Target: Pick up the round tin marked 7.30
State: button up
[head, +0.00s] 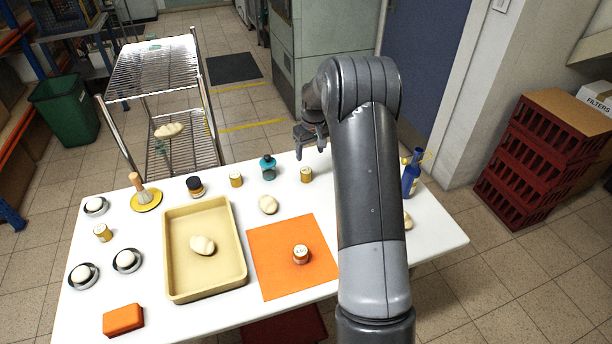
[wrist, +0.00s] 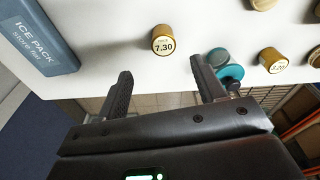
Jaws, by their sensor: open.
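The round tin marked 7.30 (wrist: 163,40) has a gold side and a pale lid with dark print. It stands upright on the white table. In the head view I take it to be the gold tin (head: 306,174) near the far edge, right of the teal bottle (head: 268,167); its print is too small to read there. My gripper (head: 312,146) is open and empty above the table's far edge. In the wrist view the tin lies beyond the fingertips (wrist: 161,70), roughly in line with the gap, and nothing is between the fingers.
The teal bottle (wrist: 226,66) stands close to the right finger in the wrist view. Another gold tin (wrist: 272,60) is further right, and a blue ice pack (wrist: 38,38) lies left. A tan tray (head: 175,283) and an orange mat (head: 275,283) with a tin (head: 301,254) are nearer my body.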

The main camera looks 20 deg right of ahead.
aim_at(306, 171)
jog(key=shift+w+d+f, duration=0.1)
jog(key=shift+w+f, duration=0.05)
jog(key=shift+f, duration=0.25)
jog(key=shift+w+d+f, duration=0.1)
jog(key=shift+f, duration=0.3)
jog(key=f, duration=0.5)
jog(key=shift+w+a+f, duration=0.15)
jog(key=shift+w, duration=0.15)
jog(key=f, duration=0.3)
jog(key=a+f, duration=0.1)
jog(key=f, duration=0.1)
jog(key=shift+w, duration=0.4)
jog(key=c, duration=1.1)
